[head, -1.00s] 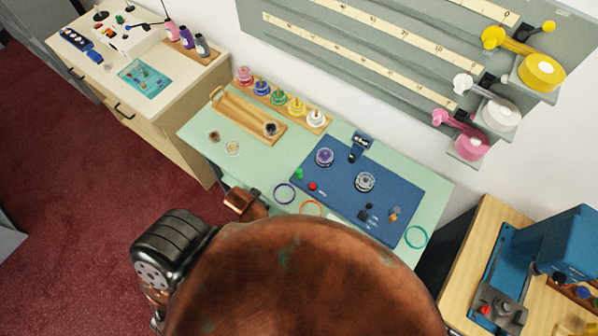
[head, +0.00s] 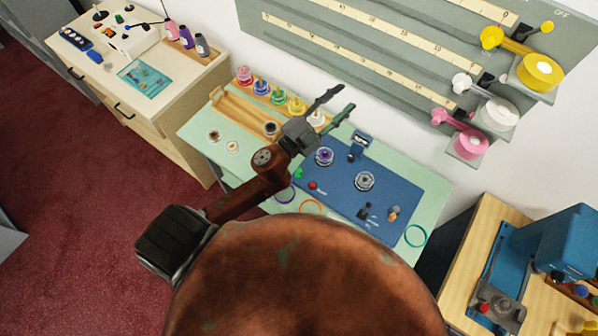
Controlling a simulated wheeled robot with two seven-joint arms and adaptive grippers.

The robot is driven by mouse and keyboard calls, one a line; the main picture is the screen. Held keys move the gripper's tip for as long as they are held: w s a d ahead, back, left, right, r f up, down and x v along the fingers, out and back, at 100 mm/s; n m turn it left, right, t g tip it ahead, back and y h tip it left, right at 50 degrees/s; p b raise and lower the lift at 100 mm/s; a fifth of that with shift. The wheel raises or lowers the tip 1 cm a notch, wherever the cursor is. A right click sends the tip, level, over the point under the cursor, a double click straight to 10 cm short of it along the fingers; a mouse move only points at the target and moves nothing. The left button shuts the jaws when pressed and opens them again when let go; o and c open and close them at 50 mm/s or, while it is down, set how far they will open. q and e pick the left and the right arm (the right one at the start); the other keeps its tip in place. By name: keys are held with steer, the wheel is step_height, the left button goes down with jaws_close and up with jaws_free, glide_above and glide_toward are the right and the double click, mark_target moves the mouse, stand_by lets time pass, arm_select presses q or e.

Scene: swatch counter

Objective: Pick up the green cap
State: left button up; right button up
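A small green piece (head: 299,173), which looks like the green cap, sits at the left edge of the blue mat (head: 395,193), beside a small red piece (head: 312,185). A larger green-topped item (head: 279,97) stands in the wooden rack behind, between blue and yellow ones. My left gripper (head: 346,97) is over the back of the green counter, near the rack's right end. Its two dark fingers are apart with nothing between them. It is beyond the small green piece, up and right of it in the picture. My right gripper is not in view.
The mat holds a purple spool (head: 324,156), a grey spool (head: 365,181) and small dark parts. Purple and orange rings (head: 311,207) lie at the front, a teal ring (head: 415,236) at the right. A grey wall board (head: 400,62) stands behind.

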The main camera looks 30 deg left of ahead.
arm_select(q)
steer(key=s+d+m+g+h, duration=0.5)
steer(key=d+m+g+h, duration=0.3)
steer(key=d+m, duration=0.5)
steer(key=s+d+f+m+g+h, duration=0.2)
steer(key=s+d+f+m+g, duration=0.1)
steer(key=s+d+f+g, duration=0.15)
steer(key=m+g+y, duration=0.5)
steer(key=g+y, duration=0.1)
steer(key=y, duration=1)
glide_above(299, 170)
steer(key=f, duration=2.3)
steer(key=shift+s+a, duration=0.1)
steer(key=shift+s, duration=0.1)
steer(key=shift+a+f+y, duration=0.15)
steer(key=shift+f+y, duration=0.15)
steer(key=shift+f, duration=0.65)
steer(key=f, duration=0.3)
steer(key=f+p, duration=0.1)
steer(key=f, duration=0.1)
steer(key=shift+w+d+f, duration=0.1)
steer(key=shift+d+f, duration=0.1)
steer(key=shift+f, duration=0.2)
steer(key=shift+c, duration=0.3)
